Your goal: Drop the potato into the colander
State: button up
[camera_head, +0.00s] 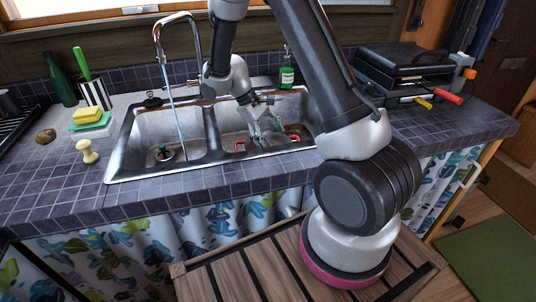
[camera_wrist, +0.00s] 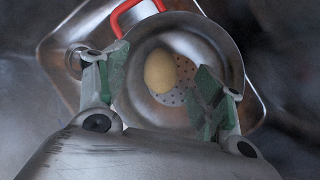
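The colander (camera_wrist: 222,52) is a grey metal bowl with a perforated bottom and a red handle. It sits in the right sink basin, where its red handles (camera_head: 240,147) show in the head view. The potato (camera_wrist: 160,71) is pale tan and oval. In the wrist view it appears inside the colander's rim, over the perforated bottom; its exact height is hard to tell. My gripper (camera_head: 265,122) reaches down above the colander. In the wrist view its green-padded fingers (camera_wrist: 160,82) are spread, with a gap on each side of the potato. The head view hides the potato.
A tap (camera_head: 165,60) runs water into the left basin. A yellow sponge (camera_head: 86,116), a brown lump (camera_head: 45,136) and a pale knob-shaped item (camera_head: 87,151) are on the left counter. A green soap bottle (camera_head: 287,75) stands behind the sink; a black grill (camera_head: 405,68) is at right.

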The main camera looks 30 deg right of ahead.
dwell(0.3)
jog(key=v, duration=1.2)
jog(key=s+d+r+m+t+y, duration=0.1)
jog(key=s+d+r+t, duration=0.1)
jog(key=s+r, duration=0.3)
jog(key=s+d+r+m+t+y, duration=0.2)
jog(key=s+r, duration=0.3)
jog(key=s, duration=0.7)
jog(key=s+d+r+m+t+y, duration=0.1)
jog(key=s+r+t, duration=0.3)
jog(key=s, duration=0.5)
notch_tip(320, 180, up, 2)
jog(key=shift+s+d+r+m+y, duration=0.1)
jog(key=shift+s+d+m+y, duration=0.25)
jog(key=shift+d+m, duration=0.25)
